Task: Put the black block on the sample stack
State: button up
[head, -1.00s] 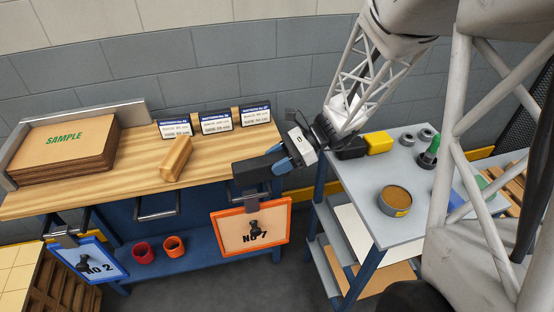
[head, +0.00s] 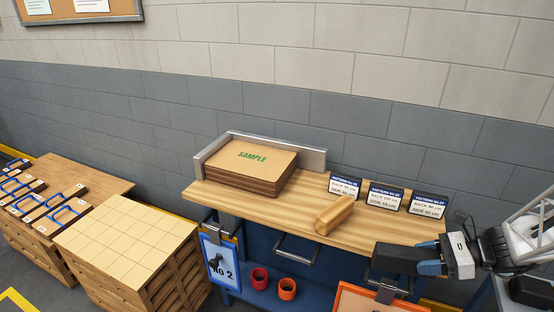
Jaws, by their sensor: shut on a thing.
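The sample stack (head: 252,168) is a pile of brown sheets with a green "SAMPLE" label on top. It sits at the left end of the wooden workbench, against a grey metal corner stop. My gripper (head: 432,262) is at the right of the head view, over the bench's right end, to the right of the stack. It is shut on a black block (head: 398,258), which sticks out to the left from the blue fingers. The top of the stack is bare.
A wooden block (head: 334,215) lies on the bench (head: 290,208) between stack and gripper. Three pattern cards (head: 386,196) stand behind it. Gridded stacked boards (head: 125,240) stand on the floor at left. Red and orange cups (head: 287,288) sit on the lower shelf.

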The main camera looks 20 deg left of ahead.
jog(key=w+a+r, duration=0.2)
jog(key=w+a, duration=0.4)
jog(key=a, duration=0.9)
jog(key=w+a+r+m+t, duration=0.1)
jog(key=w+a+r, duration=0.2)
jog(key=w+a, duration=0.4)
jog(key=w+a+r+t, duration=0.1)
jog(key=w+a, duration=0.5)
jog(key=a, duration=1.8)
jog(key=shift+w+a+r+m, duration=0.2)
jog(key=shift+a+r+m, duration=0.15)
jog(key=shift+r, duration=0.35)
send_over(266, 155)
jog(key=shift+w+f, duration=0.2)
jog(key=shift+f, duration=0.5)
jog(key=shift+f, duration=0.1)
jog(key=shift+f, duration=1.7)
jog(key=shift+f, duration=0.1)
